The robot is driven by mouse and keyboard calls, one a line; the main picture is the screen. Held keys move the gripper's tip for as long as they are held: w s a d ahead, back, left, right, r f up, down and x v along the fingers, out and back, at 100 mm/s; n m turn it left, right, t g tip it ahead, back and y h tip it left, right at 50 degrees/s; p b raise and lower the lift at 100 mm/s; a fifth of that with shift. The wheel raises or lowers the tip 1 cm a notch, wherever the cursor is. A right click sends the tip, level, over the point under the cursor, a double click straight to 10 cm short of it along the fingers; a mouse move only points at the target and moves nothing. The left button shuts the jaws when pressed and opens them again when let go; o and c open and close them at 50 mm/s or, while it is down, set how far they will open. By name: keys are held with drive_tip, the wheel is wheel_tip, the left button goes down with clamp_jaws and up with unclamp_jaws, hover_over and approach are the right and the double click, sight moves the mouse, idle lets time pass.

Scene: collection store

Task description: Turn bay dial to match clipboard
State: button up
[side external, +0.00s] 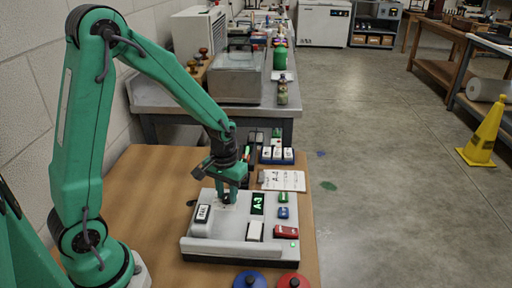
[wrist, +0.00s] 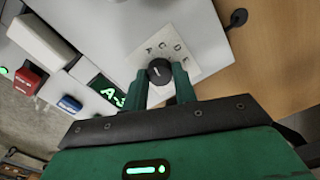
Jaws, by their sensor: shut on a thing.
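My gripper (side external: 228,198) reaches down onto the pale grey control box (side external: 205,246) on the wooden table. In the wrist view my gripper (wrist: 160,82) has its two green fingers on either side of the black dial (wrist: 159,70), shut on it. The dial has a white mark and sits on a white plate with letters around it. The green-lit display (side external: 258,204) beside it seems to read A-3; a finger partly hides it in the wrist view. A white sheet (side external: 284,180), perhaps the clipboard, lies behind the box; its writing is too small to read surely.
The box also carries a red switch (side external: 286,231), a white block (side external: 255,231), a blue button (side external: 283,212) and a green button (side external: 283,197). Blue (side external: 250,280) and red (side external: 293,281) round knobs stand in front. A switch unit (side external: 277,160) stands behind the sheet.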

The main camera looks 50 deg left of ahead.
sight(227, 196)
drive_tip(key=shift+n, duration=0.3)
drive_tip(key=o, duration=1)
drive_tip(key=shift+c, duration=0.2)
drive_tip(key=shift+r, duration=0.15)
drive_tip(key=shift+r, duration=3.8)
